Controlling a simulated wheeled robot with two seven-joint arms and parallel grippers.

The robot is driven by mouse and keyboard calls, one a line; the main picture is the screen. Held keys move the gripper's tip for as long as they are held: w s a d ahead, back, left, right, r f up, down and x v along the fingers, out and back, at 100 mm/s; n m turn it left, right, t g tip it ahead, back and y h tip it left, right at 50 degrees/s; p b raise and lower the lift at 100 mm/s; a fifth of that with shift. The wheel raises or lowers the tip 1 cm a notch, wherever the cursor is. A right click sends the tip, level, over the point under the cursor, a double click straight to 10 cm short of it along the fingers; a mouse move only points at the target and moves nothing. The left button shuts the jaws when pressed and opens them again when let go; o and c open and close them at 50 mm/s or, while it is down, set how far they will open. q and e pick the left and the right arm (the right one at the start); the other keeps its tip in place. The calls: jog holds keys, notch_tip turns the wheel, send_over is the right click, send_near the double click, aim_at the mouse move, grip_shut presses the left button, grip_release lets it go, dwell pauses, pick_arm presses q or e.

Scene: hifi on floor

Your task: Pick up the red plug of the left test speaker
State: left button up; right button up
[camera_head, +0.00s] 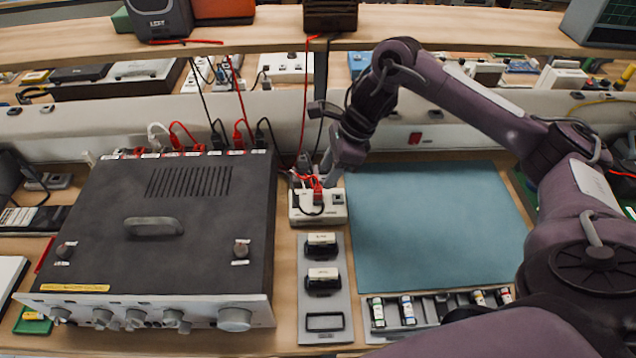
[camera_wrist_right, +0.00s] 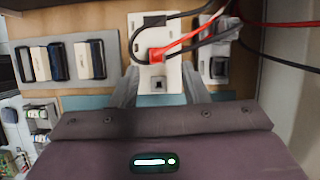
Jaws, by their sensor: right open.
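The left test speaker (camera_head: 162,18), marked LEFT, stands on the shelf. A red plug (camera_head: 317,186) with a red lead sits at the white block (camera_head: 320,214), right of the amplifier. In the right wrist view the red plug (camera_wrist_right: 158,54) shows on the white block (camera_wrist_right: 172,78), beside a black lead. I cannot trace whether its lead comes from the left speaker. My right gripper (camera_head: 317,167) is open just above and behind the plug; its fingers (camera_wrist_right: 160,72) appear either side of the block. Contact is unclear. My left gripper is out of view.
The dark amplifier (camera_head: 190,210) fills the left, with red and black plugs along its back. A grey tray (camera_head: 310,262) with black-and-white pieces lies before the block. A teal mat (camera_head: 435,220) gives clear room on the right. Leads hang from the shelf (camera_head: 455,30).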

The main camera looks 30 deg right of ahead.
aim_at(318, 188)
jog(key=shift+s+a+f, duration=0.1)
jog(key=shift+a+f, duration=0.2)
jog(key=shift+f, duration=0.3)
jog(key=shift+a+f, duration=0.25)
jog(key=x, duration=0.4)
jog(key=shift+f, duration=0.2)
jog(key=shift+c, duration=0.9)
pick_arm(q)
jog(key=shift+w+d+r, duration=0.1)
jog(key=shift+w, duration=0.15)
pick_arm(e)
grip_shut()
